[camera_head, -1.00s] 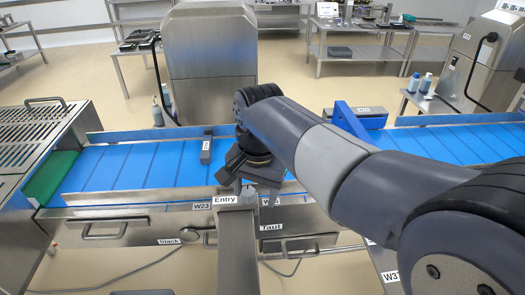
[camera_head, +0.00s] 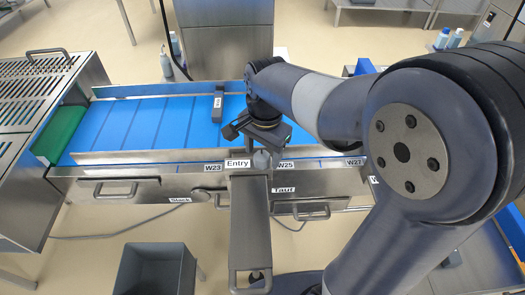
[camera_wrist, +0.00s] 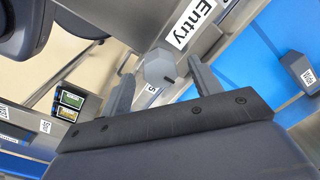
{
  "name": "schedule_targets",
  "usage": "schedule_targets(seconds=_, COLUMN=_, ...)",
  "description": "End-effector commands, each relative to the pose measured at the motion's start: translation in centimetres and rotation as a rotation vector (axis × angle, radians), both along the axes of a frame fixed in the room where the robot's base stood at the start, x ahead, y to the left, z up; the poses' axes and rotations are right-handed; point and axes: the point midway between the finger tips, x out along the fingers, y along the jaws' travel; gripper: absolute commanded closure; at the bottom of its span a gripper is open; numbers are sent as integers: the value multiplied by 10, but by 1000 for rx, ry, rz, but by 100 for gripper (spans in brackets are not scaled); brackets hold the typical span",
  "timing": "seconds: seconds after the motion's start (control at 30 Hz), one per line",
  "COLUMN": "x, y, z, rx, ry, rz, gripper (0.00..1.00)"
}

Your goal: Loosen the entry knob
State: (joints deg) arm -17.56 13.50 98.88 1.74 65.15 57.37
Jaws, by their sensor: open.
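The entry knob (camera_wrist: 158,67) is a grey faceted knob beside the "Entry" label (camera_wrist: 190,23) in the wrist view. It also shows small in the head view (camera_head: 262,159), just right of the "Entry" label (camera_head: 238,163) on the conveyor's front edge. My gripper (camera_wrist: 161,68) is open, with one finger on each side of the knob in the wrist view. I cannot tell whether either finger touches it. In the head view my gripper (camera_head: 262,148) is over the front rail, and its dark body partly hides the area behind the knob.
The blue conveyor belt (camera_head: 150,122) runs behind the rail, with a grey block (camera_head: 218,106) near its far side. A steel arm with a handle (camera_head: 250,235) extends toward me below the knob. A grey bin (camera_head: 155,270) stands on the floor at left.

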Motion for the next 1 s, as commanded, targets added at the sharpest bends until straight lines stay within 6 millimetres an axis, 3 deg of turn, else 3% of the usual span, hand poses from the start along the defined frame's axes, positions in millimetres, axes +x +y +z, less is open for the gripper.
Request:
schedule_targets(seconds=0.37, x=0, y=0, z=-8, rx=1, ry=-1, rz=1, gripper=40)
schedule_targets(seconds=0.9, x=0, y=0, z=-8, rx=0, ry=-1, rz=0, gripper=83)
schedule_targets(seconds=1.0, x=0, y=0, z=-8, rx=0, ry=-1, rz=1, gripper=85)
